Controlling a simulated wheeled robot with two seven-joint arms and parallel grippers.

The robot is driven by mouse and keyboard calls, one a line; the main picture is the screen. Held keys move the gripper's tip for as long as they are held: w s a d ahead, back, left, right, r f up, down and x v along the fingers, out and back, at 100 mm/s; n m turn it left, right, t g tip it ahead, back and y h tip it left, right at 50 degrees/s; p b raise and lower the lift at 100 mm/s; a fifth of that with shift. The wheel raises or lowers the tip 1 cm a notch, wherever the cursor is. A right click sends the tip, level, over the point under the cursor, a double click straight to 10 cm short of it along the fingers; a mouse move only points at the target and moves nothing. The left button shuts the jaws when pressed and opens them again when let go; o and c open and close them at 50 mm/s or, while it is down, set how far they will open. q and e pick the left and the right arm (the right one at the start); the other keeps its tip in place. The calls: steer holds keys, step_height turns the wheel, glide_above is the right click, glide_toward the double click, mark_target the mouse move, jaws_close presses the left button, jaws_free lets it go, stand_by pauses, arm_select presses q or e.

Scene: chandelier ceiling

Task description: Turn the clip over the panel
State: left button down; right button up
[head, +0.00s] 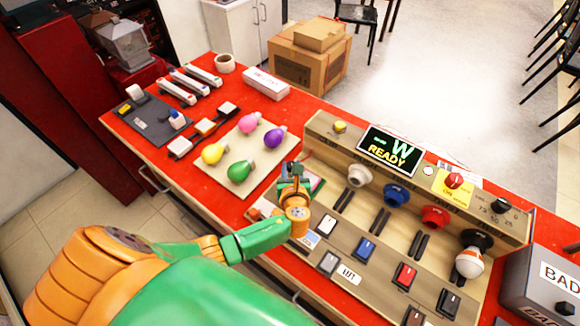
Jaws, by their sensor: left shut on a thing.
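My left gripper (293,175) is at the left edge of the tan panel (325,129), pointing away from me. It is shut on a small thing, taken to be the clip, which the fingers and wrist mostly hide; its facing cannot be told. The panel carries a lit screen (392,150) reading "W READY", white, blue and red sockets, dark slots and several rocker switches. A white and orange bulb (469,263) sits at its right socket. A small pinkish thing (316,184) shows just right of the gripper. My right gripper is not in view.
The red bench (290,112) also bears a cream board (213,181) with several coloured bulbs, a grey board (148,124), a white box (266,83) and a tape roll (224,63). A grey "BAD" bin (537,287) stands right. A cardboard box (308,62) stands behind.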

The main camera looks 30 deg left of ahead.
arm_select(q)
steer(key=n+y+b, duration=0.1)
steer(key=n+g+y+b, duration=0.2)
steer(key=shift+w+d+f, duration=0.2)
steer(key=shift+f, duration=0.05)
steer(key=shift+w+r+n+g+y+b, duration=0.15)
steer(key=shift+n+g+y+b, duration=0.3)
steer(key=shift+n+g+b, duration=0.25)
steer(key=shift+s+r+n+g+y+b, duration=0.1)
steer(key=shift+n+g+y+b, duration=0.35)
steer(key=shift+n+g+b, duration=0.2)
steer(key=c, duration=0.6)
jaws_free()
steer(key=shift+o, duration=0.2)
